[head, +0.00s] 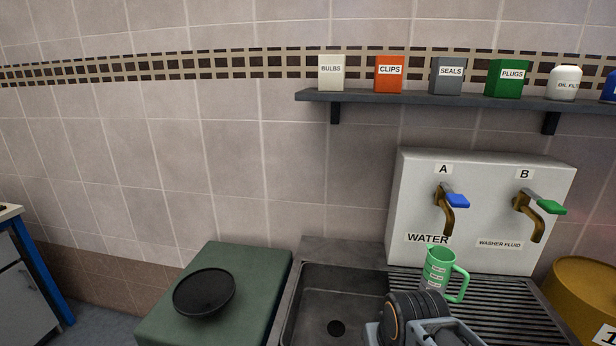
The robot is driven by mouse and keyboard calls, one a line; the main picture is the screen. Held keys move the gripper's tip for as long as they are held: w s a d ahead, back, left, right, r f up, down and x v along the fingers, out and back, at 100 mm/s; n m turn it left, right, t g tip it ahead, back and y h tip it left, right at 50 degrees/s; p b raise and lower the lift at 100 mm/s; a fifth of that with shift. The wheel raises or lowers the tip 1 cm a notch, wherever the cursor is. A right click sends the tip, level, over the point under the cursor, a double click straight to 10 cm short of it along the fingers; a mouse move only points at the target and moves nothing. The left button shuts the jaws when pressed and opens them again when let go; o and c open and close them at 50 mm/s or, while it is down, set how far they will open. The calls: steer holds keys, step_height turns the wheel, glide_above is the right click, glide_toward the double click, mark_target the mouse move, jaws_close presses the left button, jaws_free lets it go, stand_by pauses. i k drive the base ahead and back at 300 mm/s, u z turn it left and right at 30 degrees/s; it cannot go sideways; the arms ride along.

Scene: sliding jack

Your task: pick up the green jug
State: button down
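The green jug (437,270) stands upright on the ribbed drainboard (500,305), below tap A. Its handle points right, and its front carries small white labels. Part of my arm, dark and grey, shows at the bottom of the head view, in front of the jug and overlapping its lower edge in the picture. My gripper's fingers cannot be made out, so I cannot tell whether they are open or shut.
A metal sink basin (335,300) lies left of the jug. A black dish (204,292) sits on a green-topped cabinet (255,265). Brass tap A (447,208) and tap B (530,215) project from a white panel (410,190). A yellow drum (585,290) stands right.

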mark_target(443, 282)
steer(key=u, duration=0.05)
steer(key=k, duration=0.5)
steer(key=u, duration=3.4)
steer(key=k, duration=0.95)
steer(key=z, duration=1.95)
